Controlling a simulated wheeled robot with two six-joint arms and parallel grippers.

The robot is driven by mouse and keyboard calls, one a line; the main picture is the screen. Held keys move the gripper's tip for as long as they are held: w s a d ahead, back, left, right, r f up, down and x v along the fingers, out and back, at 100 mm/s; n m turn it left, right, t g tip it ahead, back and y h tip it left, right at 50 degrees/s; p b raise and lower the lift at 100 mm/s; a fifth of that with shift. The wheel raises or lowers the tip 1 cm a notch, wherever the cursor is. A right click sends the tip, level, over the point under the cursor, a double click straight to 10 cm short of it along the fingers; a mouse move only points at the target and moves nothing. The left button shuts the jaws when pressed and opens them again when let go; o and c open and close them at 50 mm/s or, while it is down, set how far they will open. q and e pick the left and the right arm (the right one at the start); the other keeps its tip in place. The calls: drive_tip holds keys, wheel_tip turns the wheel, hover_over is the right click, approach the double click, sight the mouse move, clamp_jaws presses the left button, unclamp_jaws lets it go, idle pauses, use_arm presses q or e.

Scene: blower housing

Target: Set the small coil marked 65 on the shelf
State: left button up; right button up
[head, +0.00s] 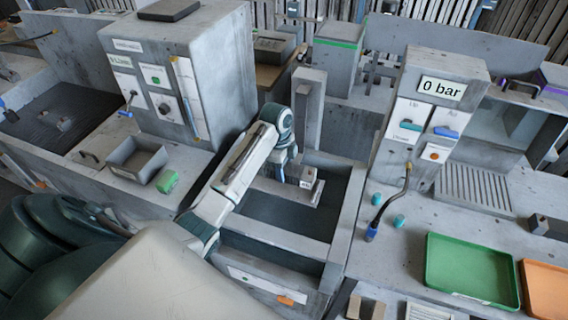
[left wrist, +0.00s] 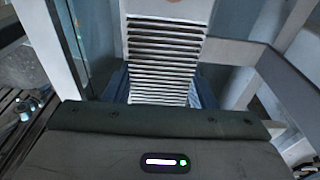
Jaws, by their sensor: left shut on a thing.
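My left gripper (head: 291,174) reaches down over the open grey basin in the middle of the head view. It is shut on a grey finned piece, the coil (head: 280,190), which shows as a flat slab with a small block at its right end. The block bears a small white label, too small to read. In the left wrist view the coil (left wrist: 163,55) runs away from the fingers as a pale body with several parallel fins. The fingertips are largely hidden. I cannot tell which surface is the shelf. My right gripper is not in view.
The basin (head: 345,215) has raised walls and a grey post (head: 308,110) behind it. A "0 bar" panel (head: 425,115) with a hanging hose stands to the right. A green tray (head: 470,268) and an orange tray (head: 545,290) lie front right. A control cabinet (head: 215,75) stands left.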

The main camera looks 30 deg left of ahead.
use_arm(q)
drive_tip(key=shift+s+r, duration=0.1)
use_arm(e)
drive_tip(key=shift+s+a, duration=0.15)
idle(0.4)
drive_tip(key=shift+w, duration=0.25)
use_arm(q)
drive_tip(key=shift+f, duration=0.2)
idle(0.3)
drive_tip(key=shift+f, duration=0.6)
drive_tip(key=shift+f, duration=0.2)
drive_tip(key=shift+f, duration=0.45)
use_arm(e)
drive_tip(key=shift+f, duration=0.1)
